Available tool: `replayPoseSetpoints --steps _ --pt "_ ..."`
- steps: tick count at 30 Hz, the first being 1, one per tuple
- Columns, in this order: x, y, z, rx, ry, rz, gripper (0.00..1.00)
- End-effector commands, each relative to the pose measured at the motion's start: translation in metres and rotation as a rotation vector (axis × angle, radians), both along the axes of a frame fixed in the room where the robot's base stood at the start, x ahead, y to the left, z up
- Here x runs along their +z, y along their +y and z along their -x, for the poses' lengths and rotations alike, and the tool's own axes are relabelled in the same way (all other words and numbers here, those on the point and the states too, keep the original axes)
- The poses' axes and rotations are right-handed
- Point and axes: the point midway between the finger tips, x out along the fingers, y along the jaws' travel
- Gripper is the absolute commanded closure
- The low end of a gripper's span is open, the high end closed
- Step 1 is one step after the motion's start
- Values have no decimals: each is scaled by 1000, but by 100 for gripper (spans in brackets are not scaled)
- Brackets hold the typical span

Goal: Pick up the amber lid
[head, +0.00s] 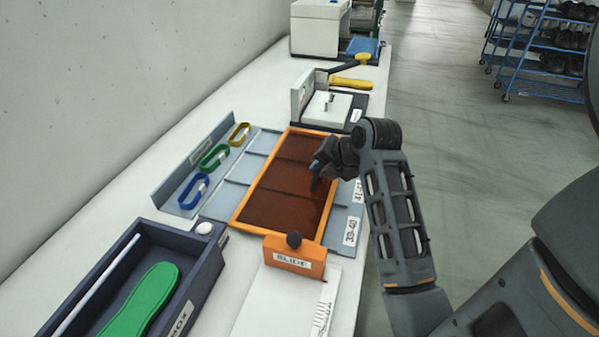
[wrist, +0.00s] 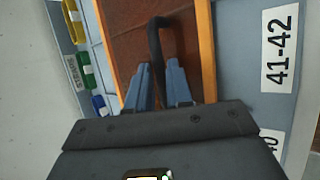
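The amber lid (head: 286,180) is a dark amber panel in an orange frame. It lies flat over the middle of a grey sectioned tray (head: 236,168). The lid also fills the upper middle of the wrist view (wrist: 131,43), where its black arched handle (wrist: 156,42) stands up. My gripper (head: 318,176) is low over the lid's right half. In the wrist view, the two blue-grey fingers (wrist: 158,72) are close together, with part of the handle between them. Whether they press on it is not clear. The fingers hide part of the handle.
Blue, green and yellow rings (head: 213,157) stand along a grey rail at left. An orange slide block (head: 294,258) with a black knob is at the lid's near end. A dark box (head: 192,268) holds a green insole. A clamp fixture (head: 330,105) stands beyond the tray.

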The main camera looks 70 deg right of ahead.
Motion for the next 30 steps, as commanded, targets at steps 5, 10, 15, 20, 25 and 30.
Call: replayPoseSetpoints --steps 5,10,15,20,25,30 --pt "-6 -2 -4 -1 0 1 80" --pt "-6 -2 -4 -1 0 1 82" --pt "-6 -2 -4 0 0 0 98" --pt "-6 -2 -3 0 0 0 100" --pt "-6 -2 -3 0 1 0 100" --pt "-6 -2 -3 0 1 0 100"
